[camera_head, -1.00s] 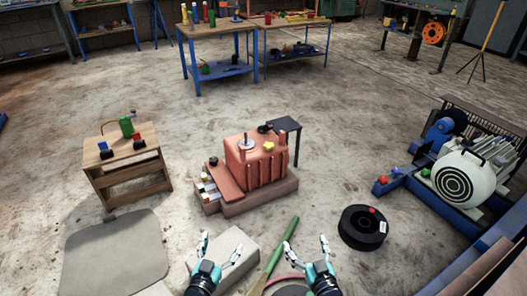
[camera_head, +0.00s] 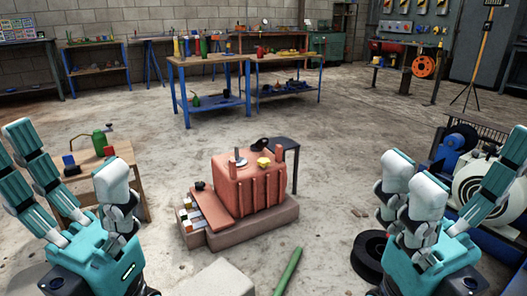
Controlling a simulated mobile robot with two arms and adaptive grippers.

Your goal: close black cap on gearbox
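The gearbox (camera_head: 237,190) is a salmon-red ribbed casing on a low base in the middle of the floor. A yellow cap (camera_head: 263,162) and a grey disc with a short rod (camera_head: 240,160) are on its top. A black cap-like piece (camera_head: 262,143) shows behind the top, by a small dark table; I cannot tell whether it touches the gearbox. A smaller black knob (camera_head: 200,186) is at the gearbox's left side. My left gripper (camera_head: 70,165) is open and empty at the left front. My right gripper (camera_head: 465,165) is open and empty at the right front. Both are apart from the gearbox.
The small dark table (camera_head: 285,144) stands right behind the gearbox. A wooden stand (camera_head: 132,172) with a green can (camera_head: 99,143) is partly behind my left gripper. A black reel (camera_head: 367,257) and blue machinery are at the right. A green pole (camera_head: 288,272) lies in front.

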